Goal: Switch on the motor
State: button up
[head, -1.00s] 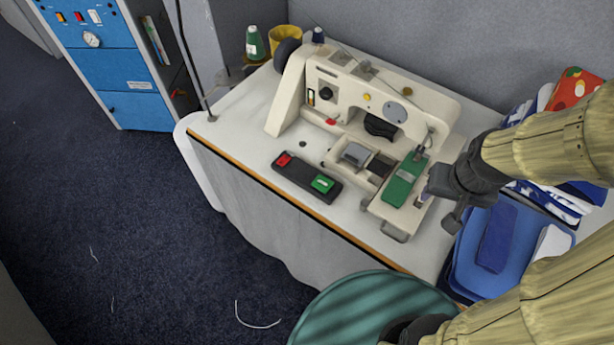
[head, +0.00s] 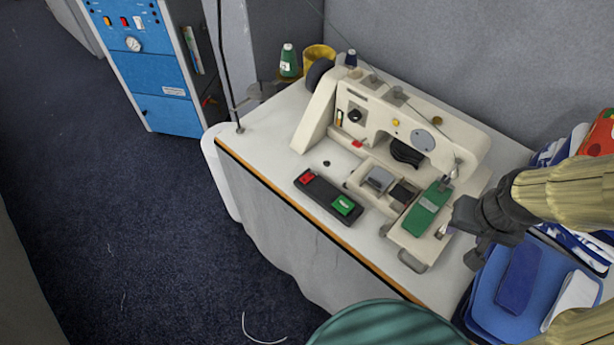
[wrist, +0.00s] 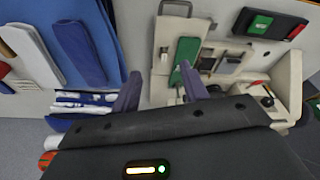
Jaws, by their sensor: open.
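A black switch box (head: 325,193) lies on the white table in front of the sewing machine, with a red button (head: 307,177) at its left end and a green button (head: 343,205) at its right end. In the wrist view the switch box (wrist: 278,23) is at the top right, with its green button (wrist: 262,24) toward the left. The cream sewing machine (head: 385,125) stands behind the box. My gripper (head: 443,229) is open and empty, to the right of the box, near the machine's green plate (head: 428,208). Its two fingers (wrist: 160,92) also show in the wrist view, apart.
A green round stool top (head: 385,325) stands by the front edge. A green spool (head: 288,60) and a yellow cup (head: 319,58) are at the back left. A blue cabinet (head: 150,70) stands beyond.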

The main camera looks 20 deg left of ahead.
jog(key=shift+w+a, duration=0.15)
jog(key=shift+w, duration=0.1)
jog(key=c, duration=0.4)
jog(key=w+a+n, duration=0.1)
jog(key=w+a, duration=0.1)
jog(key=w, duration=0.1)
jog(key=w+a+n+b, duration=0.1)
jog(key=w+a+n, duration=0.1)
jog(key=w+a, duration=0.1)
jog(key=shift+w+a+f+g, duration=0.1)
jog(key=shift+a+g, duration=0.2)
grip_shut()
jog(key=w+a+f+n+g+b, duration=0.1)
jog(key=w+a+n, duration=0.1)
jog(key=a, duration=0.9)
jog(key=w+a+f+n+g, duration=0.1)
jog(key=a+n, duration=0.4)
jog(key=a, duration=0.6)
jog(key=w+a+f+n+g+b, duration=0.1)
jog(key=w+a+f+n, duration=0.2)
jog(key=a, duration=0.8)
jog(key=shift+w+a+n+b, duration=0.3)
jog(key=shift+w+a+n, duration=0.05)
jog(key=shift+w+n, duration=0.4)
